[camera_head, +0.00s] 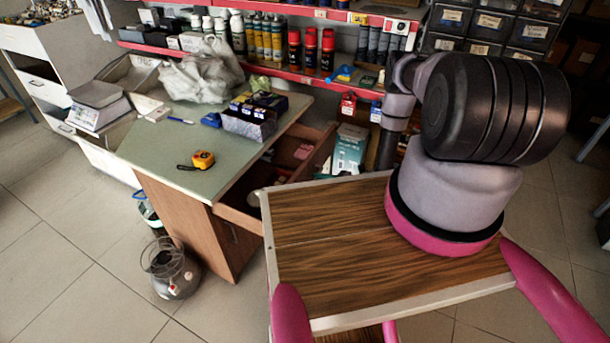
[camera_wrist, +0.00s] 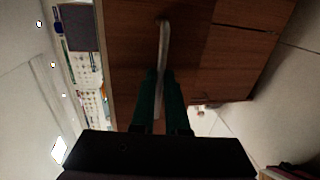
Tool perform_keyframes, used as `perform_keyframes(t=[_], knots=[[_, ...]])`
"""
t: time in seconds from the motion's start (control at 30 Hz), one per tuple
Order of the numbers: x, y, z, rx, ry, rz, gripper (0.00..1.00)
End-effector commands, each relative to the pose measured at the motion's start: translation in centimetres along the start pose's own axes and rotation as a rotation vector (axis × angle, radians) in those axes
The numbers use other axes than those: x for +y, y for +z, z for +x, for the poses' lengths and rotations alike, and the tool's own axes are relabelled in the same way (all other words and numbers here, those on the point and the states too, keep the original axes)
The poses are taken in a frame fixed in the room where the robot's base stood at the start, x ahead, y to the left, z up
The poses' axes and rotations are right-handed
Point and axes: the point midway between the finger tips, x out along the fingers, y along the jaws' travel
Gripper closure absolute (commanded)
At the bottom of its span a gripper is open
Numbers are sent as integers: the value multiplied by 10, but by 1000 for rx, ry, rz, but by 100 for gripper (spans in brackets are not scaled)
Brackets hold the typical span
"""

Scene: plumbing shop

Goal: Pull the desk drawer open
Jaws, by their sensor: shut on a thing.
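The desk (camera_head: 165,150) has a green top and brown wooden sides. Its drawer (camera_head: 318,158) stands partly out from the right side of the desk, with its inside and some small things in it visible. The drawer's outer face is turned away in the head view, and the wooden top in front hides part of it. In the wrist view the brown drawer front (camera_wrist: 130,45) carries a pale bar handle (camera_wrist: 163,40). My gripper (camera_wrist: 160,75), with dark green fingers, is shut on this handle, one finger on each side. The head view does not show my gripper.
On the desk lie a yellow tape measure (camera_head: 203,160), a box of small packs (camera_head: 250,120) and a grey bag (camera_head: 200,72). A shelf of bottles and cans (camera_head: 260,38) stands behind.

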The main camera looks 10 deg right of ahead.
Motion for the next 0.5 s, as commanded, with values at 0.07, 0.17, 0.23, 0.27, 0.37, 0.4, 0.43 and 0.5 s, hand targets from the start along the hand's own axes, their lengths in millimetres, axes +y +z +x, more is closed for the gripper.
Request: perform_keyframes(t=[0.07,0.17,0.23,0.27,0.37,0.4,0.43,0.5], knots=[[-3,1,-13,-4,-1,2,100],[-5,0,-24,-3,-1,2,100],[-6,0,-29,-2,-1,1,100],[-7,0,-30,-2,-1,1,100],[-8,0,-34,-2,-1,1,100],[-8,0,-35,-2,-1,1,100],[-8,0,-35,-1,-1,1,100],[-8,0,-36,-1,-1,0,100]])
